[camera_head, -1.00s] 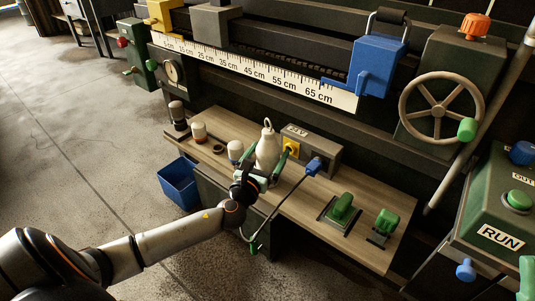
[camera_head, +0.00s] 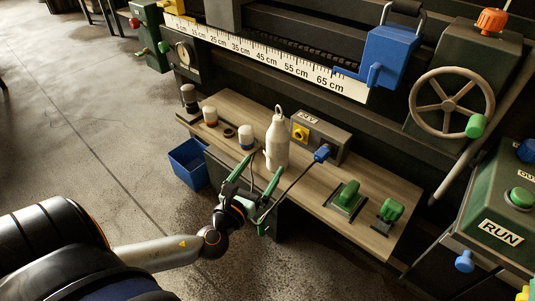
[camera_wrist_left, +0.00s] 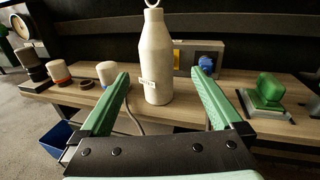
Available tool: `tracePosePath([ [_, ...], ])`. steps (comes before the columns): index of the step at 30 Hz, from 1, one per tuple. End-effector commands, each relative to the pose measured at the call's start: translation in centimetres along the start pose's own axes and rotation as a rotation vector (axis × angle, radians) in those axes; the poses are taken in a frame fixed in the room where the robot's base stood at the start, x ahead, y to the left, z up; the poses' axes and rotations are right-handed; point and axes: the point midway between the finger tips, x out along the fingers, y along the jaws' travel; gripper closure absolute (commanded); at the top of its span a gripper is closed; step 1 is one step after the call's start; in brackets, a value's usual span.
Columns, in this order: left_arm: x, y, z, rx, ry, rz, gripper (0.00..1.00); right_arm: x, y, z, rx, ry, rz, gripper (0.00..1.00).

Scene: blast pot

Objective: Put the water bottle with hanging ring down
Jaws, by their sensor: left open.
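The water bottle (camera_head: 277,142) is off-white with a hanging ring on top. It stands upright on the wooden bench (camera_head: 325,185), in front of a grey box. It also shows upright between the finger lines in the left wrist view (camera_wrist_left: 155,58). My left gripper (camera_head: 258,173) is open, with green fingers spread, just in front of the bottle and apart from it. The open fingers also show in the left wrist view (camera_wrist_left: 163,80). My right gripper is in neither view.
The grey box (camera_head: 318,136) has a yellow knob and a blue plug with a cable (camera_head: 295,182). White-topped jars (camera_head: 246,136) stand left of the bottle. Green-handled clamps (camera_head: 348,194) sit at the right. A blue bin (camera_head: 188,165) is below the bench's left side.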

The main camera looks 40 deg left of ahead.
Motion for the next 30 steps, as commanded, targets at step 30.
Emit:
tracePosePath([
  [30, -16.2, -17.6, 25.6, -2.625, 0.872, -1.239, 0.00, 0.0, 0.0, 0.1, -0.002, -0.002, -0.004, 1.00],
])
